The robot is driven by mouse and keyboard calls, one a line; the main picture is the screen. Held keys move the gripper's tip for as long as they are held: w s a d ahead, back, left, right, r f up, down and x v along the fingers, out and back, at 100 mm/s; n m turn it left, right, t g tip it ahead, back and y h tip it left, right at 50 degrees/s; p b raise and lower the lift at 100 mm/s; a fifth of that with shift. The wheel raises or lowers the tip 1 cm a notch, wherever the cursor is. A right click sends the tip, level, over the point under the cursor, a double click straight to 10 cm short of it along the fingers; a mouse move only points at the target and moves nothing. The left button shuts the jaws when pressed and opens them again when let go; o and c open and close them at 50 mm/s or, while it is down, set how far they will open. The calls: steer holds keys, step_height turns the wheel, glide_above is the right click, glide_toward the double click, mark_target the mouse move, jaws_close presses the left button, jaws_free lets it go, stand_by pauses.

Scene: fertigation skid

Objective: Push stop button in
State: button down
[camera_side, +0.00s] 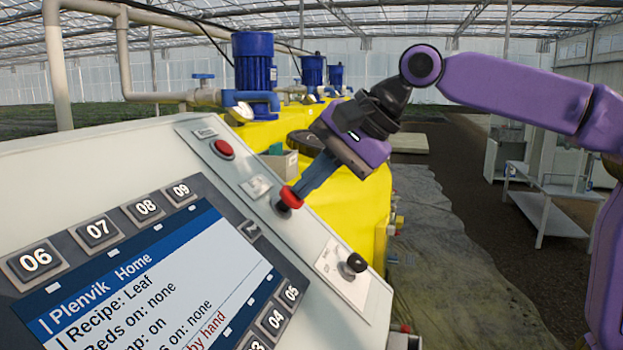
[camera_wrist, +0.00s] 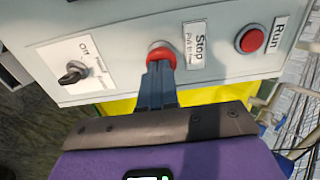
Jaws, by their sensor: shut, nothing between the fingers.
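The red stop button (camera_side: 290,198) sits on the sloping grey panel, beside a label plate. In the wrist view the red stop button (camera_wrist: 161,54) is next to the plate (camera_wrist: 194,45) reading "Stop". My gripper (camera_side: 300,192) is shut and empty, with its fingertips at the button. In the wrist view my gripper (camera_wrist: 160,66) covers the lower middle of the button. The tips appear to touch its face, but I cannot tell how far in the button is.
A red run button (camera_side: 223,149) lies up-left of the stop button. A black selector knob (camera_side: 352,265) lies down-right of it. A screen (camera_side: 165,290) with numbered keys fills the lower left. Yellow tanks (camera_side: 345,205) and blue pumps (camera_side: 253,62) stand behind the panel.

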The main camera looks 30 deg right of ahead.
steer(key=shift+x, duration=1.1)
steer(key=shift+f, duration=0.1)
steer(key=shift+s, duration=0.1)
steer(key=v, duration=1.5)
steer(key=s+d+f+n+g+h, duration=0.1)
steer(key=s+d+f+n+g, duration=0.25)
steer(key=f, duration=0.55)
steer(key=s+d+f+n+h, duration=0.25)
steer(key=s+f+n, duration=0.35)
steer(key=f, duration=0.4)
steer(key=s+d+f+n+g, duration=0.1)
steer(key=s+d+f+n, duration=0.25)
steer(key=f+n, duration=0.4)
steer(key=s+d+f+n+g+h, duration=0.1)
steer(key=s+d+f+n, duration=0.3)
steer(key=s+d+f, duration=0.4)
step_height(320, 180, down, 3)
steer(key=shift+s+r+n+h, duration=0.2)
steer(key=shift+s+n+h, duration=0.15)
steer(key=shift+h, duration=0.2)
